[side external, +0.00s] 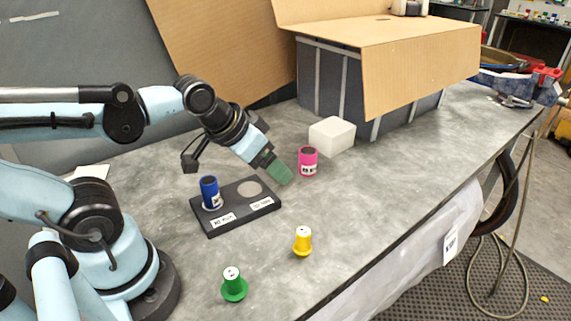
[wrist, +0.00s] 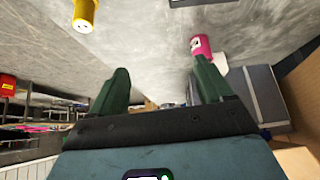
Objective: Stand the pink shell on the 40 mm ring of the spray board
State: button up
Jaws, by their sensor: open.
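The pink shell (side external: 308,162) stands upright on the grey bench, right of the dark spray board (side external: 238,222). The board has two label plates, too small to read surely. A blue shell (side external: 210,193) stands on its left spot; the right spot is a bare pale disc (side external: 250,188). My gripper (side external: 283,176) points down and right, its green fingers just left of the pink shell and apart from it as far as I can tell. In the wrist view my gripper (wrist: 162,82) is open and empty, with the pink shell (wrist: 201,46) beyond the right finger.
A white block (side external: 332,135) stands just behind the pink shell. A yellow piece (side external: 302,240) and a green piece (side external: 233,285) stand nearer the front. A cardboard-topped booth (side external: 370,75) fills the back. The bench to the right is clear.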

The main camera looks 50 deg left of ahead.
jog(key=w+a+r+g, duration=0.3)
jog(key=w+a+r, duration=0.1)
jog(key=w, duration=0.5)
jog(key=g, duration=0.3)
send_near(309, 157)
jog(key=a, duration=0.2)
jog(key=f, duration=0.3)
jog(key=w+f, duration=0.1)
jog(key=f, duration=0.2)
jog(key=shift+w+a+f, duration=0.15)
jog(key=shift+w+f, duration=0.1)
jog(key=shift+f, duration=0.05)
jog(key=shift+w+d+f, duration=0.1)
jog(key=shift+w+f, duration=0.05)
jog(key=shift+f, duration=0.7)
jog(key=shift+w+d+f, duration=0.1)
jog(key=shift+w+f, duration=0.05)
jog(key=shift+f, duration=0.7)
jog(key=shift+w+d+f, duration=0.1)
jog(key=shift+w+f, duration=0.1)
jog(key=shift+f, duration=0.65)
jog(key=c, duration=1.2)
jog(key=shift+c, duration=0.2)
jog(key=shift+r, duration=0.15)
